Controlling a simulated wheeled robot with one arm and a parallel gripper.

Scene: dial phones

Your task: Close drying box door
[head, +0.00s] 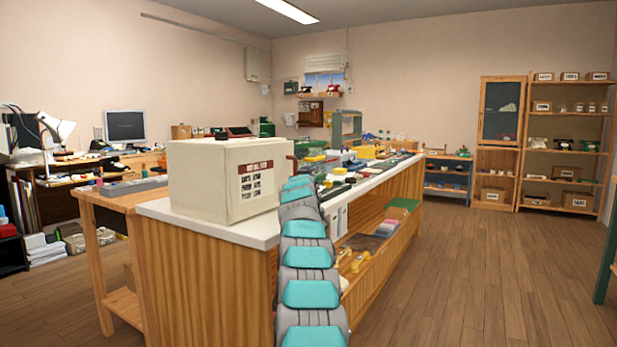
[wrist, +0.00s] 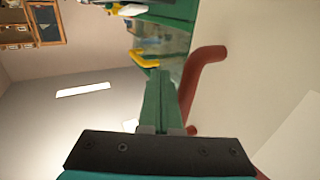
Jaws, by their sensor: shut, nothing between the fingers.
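The drying box (head: 215,182) is a cream box on the near end of the white counter. Its door (head: 255,185), with a dark label and small pictures, faces the right. A red handle (head: 293,163) shows at the door's right edge. In the wrist view the bent red handle (wrist: 205,68) stands out from a cream surface (wrist: 260,60). My gripper (wrist: 162,78) has green fingers that are together and empty, just left of the handle in that view. I cannot tell whether they touch it. In the head view my arm hides the gripper. How far the door stands open is unclear.
The white counter (head: 265,228) carries several small items behind the box. Open shelves sit under the counter's right side. The wooden floor (head: 460,270) to the right is clear. Wooden shelves (head: 562,145) stand at the back right.

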